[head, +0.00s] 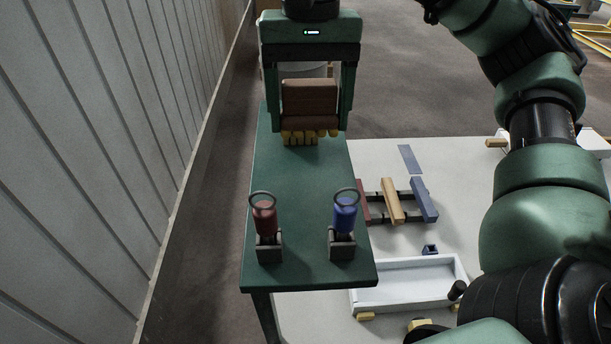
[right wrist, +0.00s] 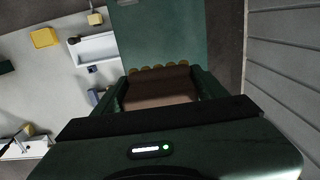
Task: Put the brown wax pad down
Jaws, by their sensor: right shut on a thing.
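My right gripper (head: 309,124) is at the far end of the narrow green table, its two fingers on either side of the brown wax pad (head: 310,97). It is shut on the pad, which looks like a brown block with a seam across it. A row of several yellow-brown pieces (head: 310,137) shows just below the pad's lower edge; I cannot tell whether the pad touches them. In the right wrist view the pad (right wrist: 160,88) lies between the fingers, with the rounded pieces (right wrist: 160,70) along its far edge. My left gripper is not in view.
A ribbed wall (head: 110,130) stands left.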

